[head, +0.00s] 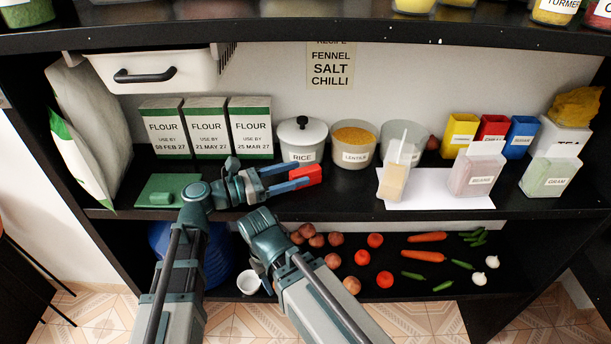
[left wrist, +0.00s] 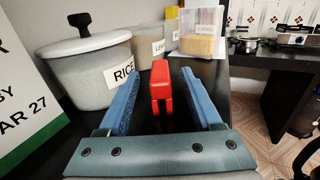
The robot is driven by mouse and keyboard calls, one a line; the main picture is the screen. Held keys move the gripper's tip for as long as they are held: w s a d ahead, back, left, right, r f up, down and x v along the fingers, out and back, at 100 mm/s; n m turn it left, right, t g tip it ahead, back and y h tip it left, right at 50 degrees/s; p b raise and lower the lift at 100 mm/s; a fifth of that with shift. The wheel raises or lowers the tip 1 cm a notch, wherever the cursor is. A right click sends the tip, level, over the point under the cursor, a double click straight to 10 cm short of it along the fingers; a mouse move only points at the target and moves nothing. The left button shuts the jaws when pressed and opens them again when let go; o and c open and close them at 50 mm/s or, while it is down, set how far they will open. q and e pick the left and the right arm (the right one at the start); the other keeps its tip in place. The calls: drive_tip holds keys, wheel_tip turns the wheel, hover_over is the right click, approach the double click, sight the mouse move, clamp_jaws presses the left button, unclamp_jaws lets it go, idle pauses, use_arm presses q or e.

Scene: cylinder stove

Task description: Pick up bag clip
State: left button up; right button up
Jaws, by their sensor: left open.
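The bag clip (head: 309,174) is a small red piece on the black shelf, in front of the rice pot. In the left wrist view the clip (left wrist: 160,84) stands between the two blue fingers, with a gap on each side. My left gripper (head: 298,175) reaches in from the left, low over the shelf, and is open around the clip. In the left wrist view the gripper (left wrist: 164,95) does not visibly touch the clip. The head view partly hides the clip behind the fingers. My right gripper is not in view.
The rice pot (head: 302,138) stands close behind the clip, beside the lentils tub (head: 353,148). Several flour boxes (head: 206,128) stand to the left, behind a green board (head: 165,190). A clear scoop container (head: 394,180) stands on a white sheet (head: 440,190) to the right. Vegetables lie on the lower shelf.

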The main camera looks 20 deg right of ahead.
use_arm(q)
clamp_jaws()
drive_tip(key=shift+r, duration=0.15)
idle(0.4)
wheel_tip(320, 180, up, 10)
drive_tip(key=p, duration=1)
